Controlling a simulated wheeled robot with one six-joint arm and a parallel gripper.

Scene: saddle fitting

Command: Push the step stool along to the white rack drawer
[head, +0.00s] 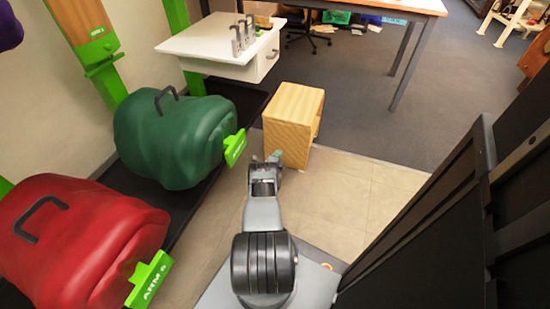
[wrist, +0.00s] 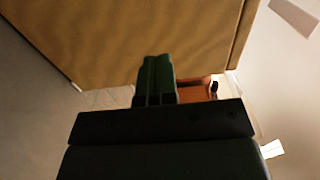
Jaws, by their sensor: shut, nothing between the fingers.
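The step stool (head: 290,122) is a light wooden box standing on the tiled floor near the edge of the grey carpet. The white rack drawer (head: 225,45) is behind it to the left, with a small handle on its front. My gripper (head: 274,156) is shut and empty, low at the near left side of the stool. In the wrist view the shut fingers (wrist: 156,75) point at the stool's wooden face (wrist: 150,30), which fills the top. I cannot tell whether they touch it.
A green saddle (head: 175,135) and a red saddle (head: 80,240) hang on the left with green arm tags. A table (head: 380,7) with dark legs stands at the back. A dark panel (head: 440,210) is on the right. Tiles right of the stool are clear.

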